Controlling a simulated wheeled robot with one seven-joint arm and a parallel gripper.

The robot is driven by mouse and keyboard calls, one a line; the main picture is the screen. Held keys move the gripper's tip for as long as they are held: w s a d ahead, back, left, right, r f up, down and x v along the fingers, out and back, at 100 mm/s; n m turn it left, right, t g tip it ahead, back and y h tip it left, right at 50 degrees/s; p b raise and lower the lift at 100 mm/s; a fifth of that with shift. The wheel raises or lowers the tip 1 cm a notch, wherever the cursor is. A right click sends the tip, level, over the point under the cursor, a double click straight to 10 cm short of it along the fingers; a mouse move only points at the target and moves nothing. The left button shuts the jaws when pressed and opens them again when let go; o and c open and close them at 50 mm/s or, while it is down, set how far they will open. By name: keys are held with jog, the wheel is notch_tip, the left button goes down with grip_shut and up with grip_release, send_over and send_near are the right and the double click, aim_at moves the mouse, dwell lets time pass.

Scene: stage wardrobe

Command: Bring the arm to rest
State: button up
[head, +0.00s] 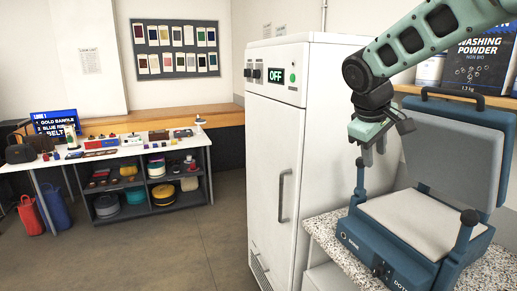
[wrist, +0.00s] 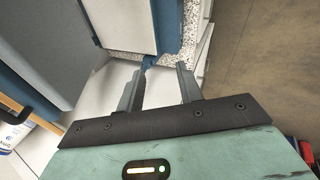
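My gripper (head: 374,153) hangs pointing down at the right of the head view, above the left side of the blue press (head: 384,249). In the wrist view my gripper (wrist: 163,83) shows two grey fingers spread apart with nothing between them. The press stands open, with its grey lid (head: 447,157) raised and its pale lower plate (head: 412,226) bare. My arm reaches in from the upper right. The fingers look clear of the press.
A tall white cabinet (head: 268,160) with an OFF display stands left of the press. The press sits on a speckled counter (head: 326,232). A washing powder box (head: 478,62) stands on a shelf behind. A table (head: 115,149) with small items is far left. The floor between is clear.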

jog(key=s+a+f+n+g+y+b, duration=0.1)
jog(key=s+a+f+y, duration=0.1)
jog(key=s+a+f, duration=0.4)
jog(key=s+a+f+g+y+b, duration=0.1)
jog(key=s+a+f+y, duration=0.2)
jog(key=s, duration=0.6)
jog(key=s+a+f, duration=0.2)
jog(key=s+f, duration=0.2)
jog(key=s, duration=0.5)
jog(key=s+a+f+g+b, duration=0.1)
jog(key=s+a+f, duration=0.1)
jog(key=s, duration=0.8)
jog(key=shift+f+n+g, duration=0.3)
jog(key=shift+f, duration=0.6)
